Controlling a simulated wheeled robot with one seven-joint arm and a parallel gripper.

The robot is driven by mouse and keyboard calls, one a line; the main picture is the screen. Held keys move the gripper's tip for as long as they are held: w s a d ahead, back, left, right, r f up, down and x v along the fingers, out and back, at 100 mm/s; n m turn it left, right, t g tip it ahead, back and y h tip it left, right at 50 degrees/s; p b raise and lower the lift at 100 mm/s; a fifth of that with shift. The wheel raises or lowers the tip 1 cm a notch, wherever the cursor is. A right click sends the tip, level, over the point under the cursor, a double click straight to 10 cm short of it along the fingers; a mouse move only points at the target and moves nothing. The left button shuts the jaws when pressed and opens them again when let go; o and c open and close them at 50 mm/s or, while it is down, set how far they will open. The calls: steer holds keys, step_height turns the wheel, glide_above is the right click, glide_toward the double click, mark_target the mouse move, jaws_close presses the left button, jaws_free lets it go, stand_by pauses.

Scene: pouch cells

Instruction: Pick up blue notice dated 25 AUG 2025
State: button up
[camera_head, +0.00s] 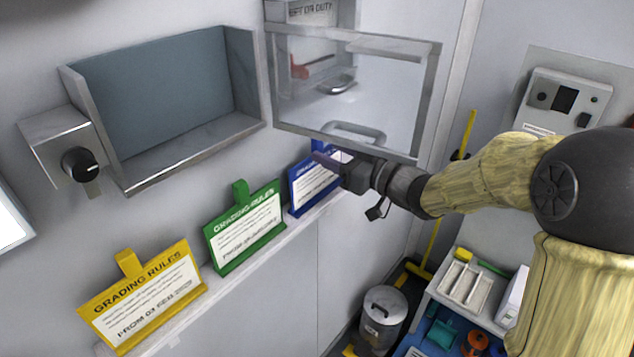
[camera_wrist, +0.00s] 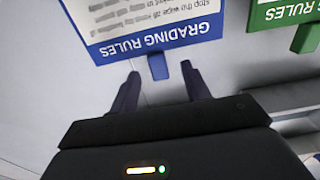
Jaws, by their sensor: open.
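The blue notice (camera_head: 308,187), headed "GRADING RULES", stands on a narrow ledge at the right end of a row of notices. My gripper (camera_head: 330,160) is in front of its upper right part and hides some of it. In the wrist view the blue notice (camera_wrist: 150,40) appears upside down, with its blue tab (camera_wrist: 158,67) pointing between my fingers. My gripper (camera_wrist: 160,78) is open, with one finger on each side of the tab and nothing held. The date on the blue notice is not readable in either view.
A green notice (camera_head: 245,228) and a yellow notice (camera_head: 143,298) stand left of it on the ledge (camera_head: 230,285). A clear-fronted cabinet door (camera_head: 350,90) hangs just above my gripper. An open metal box (camera_head: 165,100) is on the wall at left.

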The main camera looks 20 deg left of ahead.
mark_target(320, 149)
steer(key=x, duration=0.1)
steer(key=p+x, duration=0.1)
steer(key=x, duration=0.1)
steer(key=p+x, duration=0.1)
steer(key=shift+w+a+f, duration=0.25)
steer(key=shift+a+f, duration=0.05)
steer(key=shift+d, duration=0.1)
jaws_close()
